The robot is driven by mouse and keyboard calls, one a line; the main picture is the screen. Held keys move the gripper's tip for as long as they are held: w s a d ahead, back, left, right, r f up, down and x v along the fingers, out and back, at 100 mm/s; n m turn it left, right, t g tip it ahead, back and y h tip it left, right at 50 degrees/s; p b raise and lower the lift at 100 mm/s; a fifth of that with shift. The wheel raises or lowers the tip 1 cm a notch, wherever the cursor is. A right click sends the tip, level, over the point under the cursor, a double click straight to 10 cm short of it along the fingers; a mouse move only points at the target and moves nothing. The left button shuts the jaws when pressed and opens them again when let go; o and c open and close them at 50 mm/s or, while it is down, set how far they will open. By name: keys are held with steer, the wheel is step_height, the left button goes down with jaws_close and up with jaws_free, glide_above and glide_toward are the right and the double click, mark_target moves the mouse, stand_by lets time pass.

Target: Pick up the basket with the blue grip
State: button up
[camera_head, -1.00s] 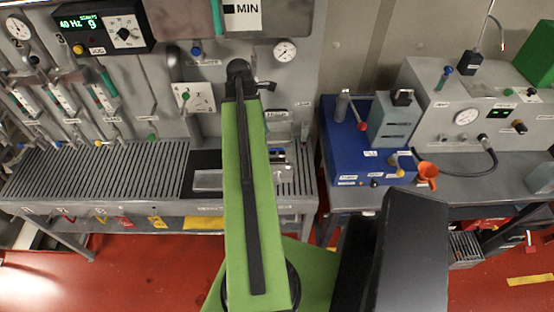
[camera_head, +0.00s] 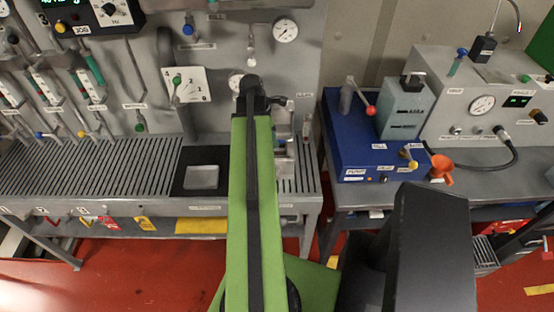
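I cannot make out a basket with a blue grip. Some pale metal items (camera_head: 284,160) stand on the slatted bench just right of my green arm, and the arm hides part of them. I cannot tell whether one is a basket. My arm reaches forward over the bench edge and ends in a black joint in front of the panel. My gripper's fingers do not show; the arm may hide them.
A slatted bench (camera_head: 80,172) with a black mat (camera_head: 187,188) and a pale square tray (camera_head: 203,177) lies left of my arm. A blue box (camera_head: 352,145) and an orange funnel (camera_head: 441,168) stand on the right bench. Red floor (camera_head: 140,270) lies in front.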

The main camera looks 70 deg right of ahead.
mark_target(277, 152)
steer(key=b+x, duration=0.2)
steer(key=x, duration=0.1)
steer(key=shift+f, duration=0.2)
steer(key=shift+r, duration=0.2)
steer(key=shift+c, duration=0.5)
jaws_close()
steer(key=shift+a, duration=0.1)
